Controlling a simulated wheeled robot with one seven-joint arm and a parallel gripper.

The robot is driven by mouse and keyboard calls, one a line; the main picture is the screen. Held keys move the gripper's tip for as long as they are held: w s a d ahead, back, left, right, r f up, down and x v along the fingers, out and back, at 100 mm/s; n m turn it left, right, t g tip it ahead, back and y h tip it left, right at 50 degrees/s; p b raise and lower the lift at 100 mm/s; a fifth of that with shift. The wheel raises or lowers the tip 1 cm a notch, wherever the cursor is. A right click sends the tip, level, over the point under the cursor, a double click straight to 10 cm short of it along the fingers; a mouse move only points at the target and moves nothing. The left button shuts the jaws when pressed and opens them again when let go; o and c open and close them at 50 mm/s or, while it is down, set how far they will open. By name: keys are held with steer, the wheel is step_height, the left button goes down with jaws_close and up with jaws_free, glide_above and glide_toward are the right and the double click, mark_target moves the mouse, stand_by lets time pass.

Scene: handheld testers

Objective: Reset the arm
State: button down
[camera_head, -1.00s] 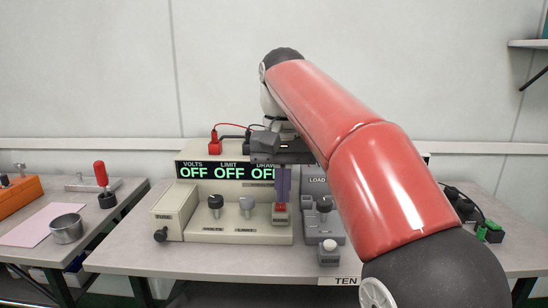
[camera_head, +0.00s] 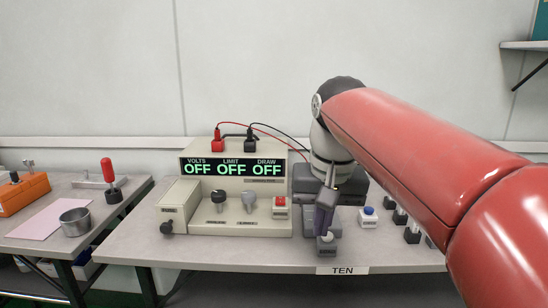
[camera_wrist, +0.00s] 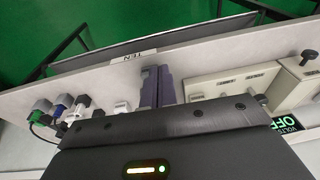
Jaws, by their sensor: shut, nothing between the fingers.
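My gripper (camera_head: 326,226) points down over the bench in the head view, in front of the grey load box (camera_head: 348,195). Its purple fingers are shut and empty, and they also show in the wrist view (camera_wrist: 158,88).
Red and black leads run from the supply's top to behind my arm. The bench's front strip (camera_head: 240,252) is bare.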

steer(key=s+d+f+t, duration=0.1)
steer(key=s+d+f, duration=0.2)
steer(key=s+f, duration=0.4)
steer(key=s+d+f+t, duration=0.2)
steer(key=s+d+f, duration=0.2)
steer(key=s+f, duration=0.3)
steer(key=shift+s+d+f+t+h, duration=0.2)
steer(key=shift+f+t+h, duration=0.1)
steer(key=shift+f, duration=0.6)
